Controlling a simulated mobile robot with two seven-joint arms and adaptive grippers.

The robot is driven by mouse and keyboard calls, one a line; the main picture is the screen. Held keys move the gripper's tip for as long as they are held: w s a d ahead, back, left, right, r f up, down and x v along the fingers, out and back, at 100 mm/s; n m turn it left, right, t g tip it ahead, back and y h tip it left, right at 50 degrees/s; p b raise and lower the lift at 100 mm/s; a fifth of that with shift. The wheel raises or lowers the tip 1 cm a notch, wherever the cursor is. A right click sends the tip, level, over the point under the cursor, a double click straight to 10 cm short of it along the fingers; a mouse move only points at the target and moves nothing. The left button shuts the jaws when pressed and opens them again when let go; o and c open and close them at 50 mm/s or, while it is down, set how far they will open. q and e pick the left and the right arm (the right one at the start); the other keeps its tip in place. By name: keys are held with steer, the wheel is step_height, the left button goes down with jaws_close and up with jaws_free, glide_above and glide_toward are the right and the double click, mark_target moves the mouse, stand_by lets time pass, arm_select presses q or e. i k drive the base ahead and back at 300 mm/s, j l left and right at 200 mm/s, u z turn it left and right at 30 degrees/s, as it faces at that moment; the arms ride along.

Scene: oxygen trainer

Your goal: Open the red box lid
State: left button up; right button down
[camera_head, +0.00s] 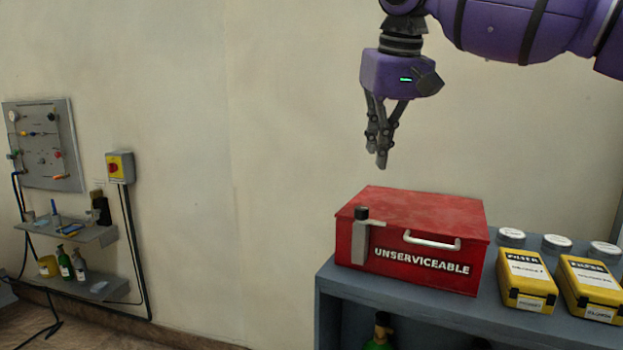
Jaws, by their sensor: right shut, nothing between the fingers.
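The red box (412,240) stands on a grey shelf unit, with "UNSERVICEABLE" in white on its front. Its lid (425,206) is closed. A light handle (432,241) is on the front, and a grey latch strip with a dark knob (361,213) is at the front left. My right gripper (381,164) points down above the back left part of the box, apart from it. Its fingers are together and hold nothing. My left gripper is not in view.
Yellow filter cases (526,280) and white-lidded round containers (557,242) stand right of the box on the grey shelf unit (335,285). A green bottle (380,332) is below. A wall panel (45,145) and small shelves are far left.

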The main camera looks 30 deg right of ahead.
mark_target(458, 221)
steer(key=k+j, duration=0.75)
steer(key=j, duration=0.25)
